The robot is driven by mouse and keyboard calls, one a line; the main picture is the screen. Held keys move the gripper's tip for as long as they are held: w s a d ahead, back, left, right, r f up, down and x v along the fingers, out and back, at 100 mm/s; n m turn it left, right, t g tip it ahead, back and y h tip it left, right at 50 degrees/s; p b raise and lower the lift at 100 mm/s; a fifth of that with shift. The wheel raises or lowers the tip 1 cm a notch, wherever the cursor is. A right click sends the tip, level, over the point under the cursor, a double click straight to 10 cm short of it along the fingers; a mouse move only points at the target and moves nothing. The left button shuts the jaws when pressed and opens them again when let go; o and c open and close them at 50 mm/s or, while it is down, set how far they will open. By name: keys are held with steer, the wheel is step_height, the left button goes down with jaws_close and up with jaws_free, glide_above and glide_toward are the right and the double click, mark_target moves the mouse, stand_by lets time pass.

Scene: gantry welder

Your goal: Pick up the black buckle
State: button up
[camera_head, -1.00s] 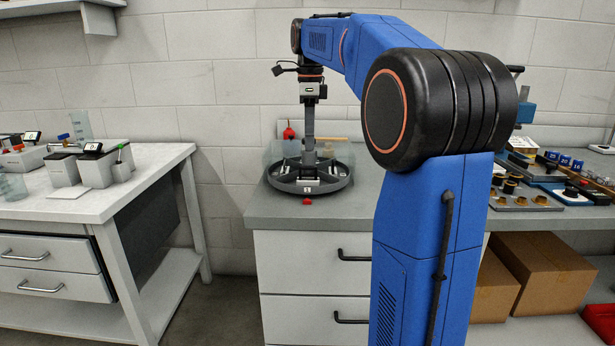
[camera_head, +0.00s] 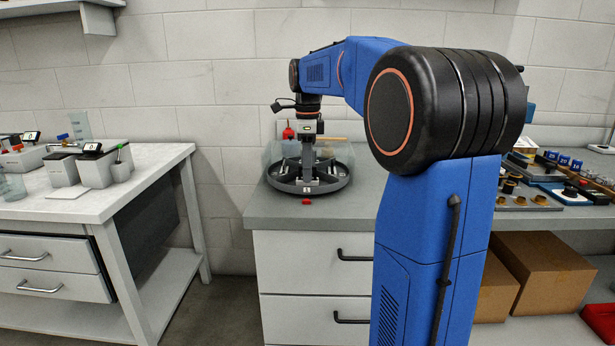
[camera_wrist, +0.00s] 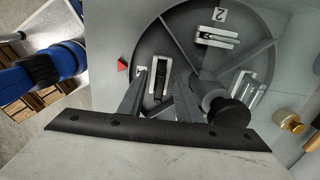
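The black buckle (camera_wrist: 161,76) lies in a white holder in one section of the round grey divided tray (camera_wrist: 150,42), as the wrist view shows. The tray (camera_head: 345,184) stands on the grey counter in the head view, where I cannot make out the buckle. My gripper (camera_wrist: 159,80) points down over that section with its two grey fingers apart, one on each side of the buckle. No contact shows. In the head view my gripper (camera_head: 307,178) reaches down into the tray, and the exact fingertip height is hard to tell.
A dark round-topped post (camera_wrist: 228,108) rises from the tray close to my right finger. Other sections hold metal parts, one marked 2. A red marker (camera_head: 306,202) lies at the tray's front. A clear curved guard (camera_head: 340,152) stands behind. Brass parts (camera_wrist: 288,120) are at right.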

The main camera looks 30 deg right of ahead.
jaws_close()
step_height(320, 180, up, 10)
steer(key=shift+r, duration=0.1)
stand_by(0.5)
